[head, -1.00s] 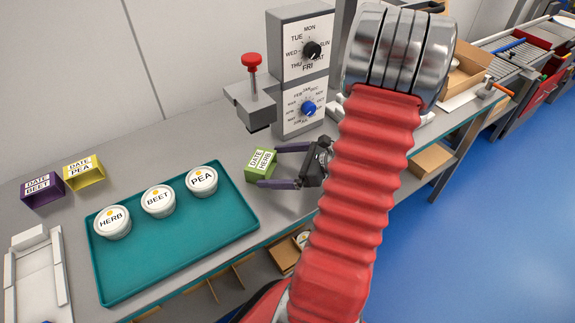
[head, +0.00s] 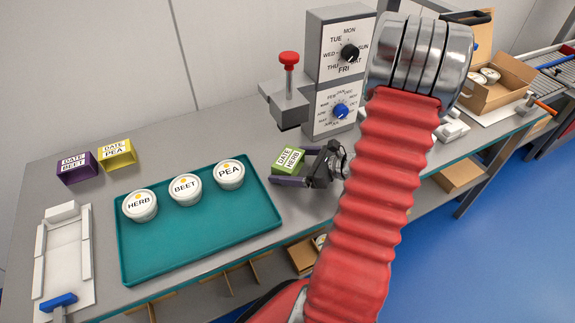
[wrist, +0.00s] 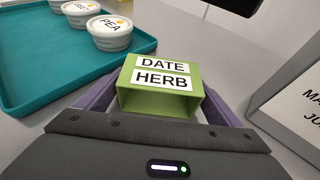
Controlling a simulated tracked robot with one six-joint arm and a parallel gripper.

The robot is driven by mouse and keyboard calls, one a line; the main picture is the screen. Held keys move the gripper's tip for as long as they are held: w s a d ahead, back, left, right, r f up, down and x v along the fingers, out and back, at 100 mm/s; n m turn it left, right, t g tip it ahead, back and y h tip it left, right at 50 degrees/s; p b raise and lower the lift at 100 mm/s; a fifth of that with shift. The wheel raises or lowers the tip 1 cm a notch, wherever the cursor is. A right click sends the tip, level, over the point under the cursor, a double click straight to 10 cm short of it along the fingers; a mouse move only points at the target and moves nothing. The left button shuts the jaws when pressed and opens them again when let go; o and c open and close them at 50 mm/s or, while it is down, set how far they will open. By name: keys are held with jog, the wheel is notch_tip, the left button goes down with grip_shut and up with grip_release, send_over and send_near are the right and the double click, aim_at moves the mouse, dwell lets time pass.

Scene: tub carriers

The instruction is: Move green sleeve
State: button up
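The green sleeve (head: 288,161), labelled DATE HERB, sits on the grey bench between the tray and the date stamper. In the wrist view the sleeve (wrist: 161,87) shows close up, its open end facing me. My gripper (head: 290,165) is low over the bench with one finger on each side of the sleeve. The wrist view shows the fingers (wrist: 160,92) spread around it, with what look like small gaps at its sides. The far ends of the fingers are hidden behind the sleeve, so contact there is not visible.
A teal tray (head: 200,252) holds tubs HERB (head: 140,206), BEET (head: 185,189) and PEA (head: 229,174). Purple (head: 77,168) and yellow (head: 117,154) sleeves stand at left. A white fixture (head: 65,262) is at front left. The stamper (head: 290,105) with dials stands behind my gripper.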

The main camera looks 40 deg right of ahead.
aim_at(289, 153)
jog(key=c, duration=0.7)
jog(key=shift+c, duration=0.2)
jog(key=shift+w+d, duration=0.1)
jog(key=shift+w+d, duration=1.55)
jog(key=shift+w, duration=0.1)
jog(key=o, duration=1.1)
